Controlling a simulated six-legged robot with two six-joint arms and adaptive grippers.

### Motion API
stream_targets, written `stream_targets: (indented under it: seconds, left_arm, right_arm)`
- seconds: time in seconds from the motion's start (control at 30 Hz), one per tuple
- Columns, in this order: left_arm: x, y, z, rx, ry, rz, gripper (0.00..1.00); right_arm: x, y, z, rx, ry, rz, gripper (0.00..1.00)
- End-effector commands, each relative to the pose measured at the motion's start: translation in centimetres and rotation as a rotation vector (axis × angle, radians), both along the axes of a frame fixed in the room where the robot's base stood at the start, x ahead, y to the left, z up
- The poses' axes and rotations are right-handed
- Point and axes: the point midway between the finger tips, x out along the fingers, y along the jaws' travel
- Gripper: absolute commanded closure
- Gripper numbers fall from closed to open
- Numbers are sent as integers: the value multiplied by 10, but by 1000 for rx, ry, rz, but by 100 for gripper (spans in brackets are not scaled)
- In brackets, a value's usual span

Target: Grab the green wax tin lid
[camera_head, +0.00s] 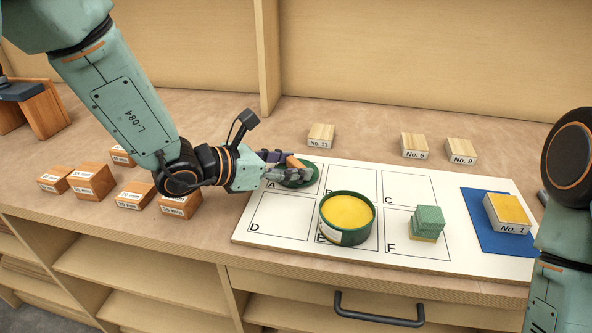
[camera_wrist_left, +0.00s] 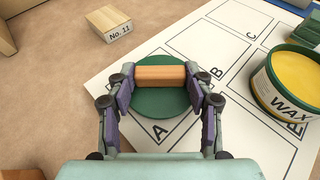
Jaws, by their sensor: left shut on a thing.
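The green wax tin lid (camera_head: 301,181) is a round dark green disc over square A of the white lettered board. It also shows in the left wrist view (camera_wrist_left: 160,103), with an orange-brown wooden bar (camera_wrist_left: 164,76) across its top like a handle. My left gripper (camera_head: 287,169) is shut on the lid by this bar, its fingers at the bar's two ends in the left wrist view (camera_wrist_left: 166,80). I cannot tell whether the lid touches the board. The open green wax tin (camera_head: 347,215), full of yellow wax, stands on square E. My right gripper is out of view.
Green blocks (camera_head: 428,221) are stacked on square F. Block No. 1 (camera_head: 507,212) lies on a blue mat (camera_head: 478,211) at the board's right. Blocks No. 11 (camera_head: 321,136), No. 6 and No. 9 lie behind the board. Several brown blocks (camera_head: 92,182) lie at left. Squares B, C and D are clear.

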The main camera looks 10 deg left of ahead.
Motion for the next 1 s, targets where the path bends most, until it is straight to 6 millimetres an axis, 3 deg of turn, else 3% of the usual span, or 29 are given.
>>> stream_targets:
  seconds: [0.1, 0.33, 0.7, 1.0]
  left_arm:
    - [-1, 0, -1, 2, 4, -1, 79]
    - [-1, 0, 4, 1, 3, -1, 79]
    - [0, 0, 74, 1, -3, -1, 79]
    - [0, 1, 104, 0, 2, 2, 79]
  right_arm:
    - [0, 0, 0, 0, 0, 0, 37]
    - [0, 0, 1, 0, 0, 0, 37]
    - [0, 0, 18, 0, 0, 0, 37]
    - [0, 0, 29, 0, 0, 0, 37]
